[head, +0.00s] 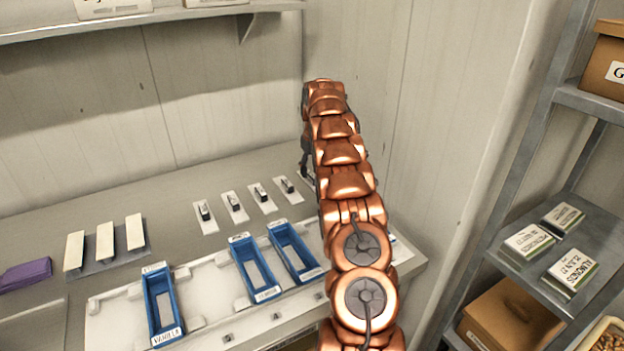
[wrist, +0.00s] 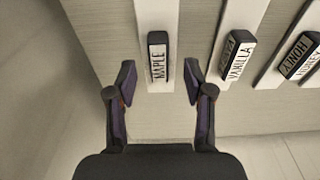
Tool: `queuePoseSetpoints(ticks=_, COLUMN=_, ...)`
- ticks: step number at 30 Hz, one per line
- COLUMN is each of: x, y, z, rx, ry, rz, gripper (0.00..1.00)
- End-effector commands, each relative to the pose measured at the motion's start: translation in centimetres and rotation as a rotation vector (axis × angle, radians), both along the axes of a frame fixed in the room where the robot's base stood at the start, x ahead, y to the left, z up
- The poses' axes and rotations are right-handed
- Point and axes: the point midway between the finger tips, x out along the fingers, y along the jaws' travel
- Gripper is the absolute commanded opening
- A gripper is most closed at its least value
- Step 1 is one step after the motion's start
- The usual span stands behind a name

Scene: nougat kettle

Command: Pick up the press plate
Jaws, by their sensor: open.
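Several press plates stand in a row on the worktop, each a white strip with a black labelled handle. In the wrist view the handle labelled MAPLE (wrist: 158,64) lies just ahead of and between my fingertips. The VANILLA plate (wrist: 236,58) and HONEY plate (wrist: 298,58) are to its right. My gripper (wrist: 160,82) is open and empty, with a finger on each side of the maple plate. In the head view my arm mostly hides the gripper.
Blue moulds, one labelled VANILLA (head: 165,310), stand on a white tray (head: 105,312) in front of the plates. Three white bars (head: 105,242) and a purple item (head: 25,275) lie at left. A wall is close behind; a metal shelf rack (head: 560,230) stands at right.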

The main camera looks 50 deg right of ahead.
Motion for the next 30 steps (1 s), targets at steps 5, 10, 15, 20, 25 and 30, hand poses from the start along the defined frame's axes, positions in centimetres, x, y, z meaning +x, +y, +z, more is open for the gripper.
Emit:
queuePoseSetpoints(ticks=5, x=0.1, y=-0.1, z=-2.2, rx=0.002, ry=0.003, rz=0.000, gripper=0.52)
queuePoseSetpoints(ticks=10, x=0.2, y=-0.3, z=-2.7, rx=-0.001, ry=-0.001, rz=-0.002, gripper=0.52)
queuePoseSetpoints(ticks=15, x=0.3, y=-0.2, z=-2.6, rx=-0.001, ry=-0.002, rz=-0.001, gripper=0.45)
queuePoseSetpoints(ticks=20, x=0.3, y=-0.2, z=-2.6, rx=-0.001, ry=-0.002, rz=-0.001, gripper=0.28)
queuePoseSetpoints(ticks=25, x=0.3, y=-0.2, z=-2.6, rx=-0.001, ry=-0.001, rz=-0.001, gripper=0.10)
queuePoseSetpoints(ticks=30, x=0.3, y=-0.2, z=-2.6, rx=-0.001, ry=-0.002, rz=-0.001, gripper=0.00)
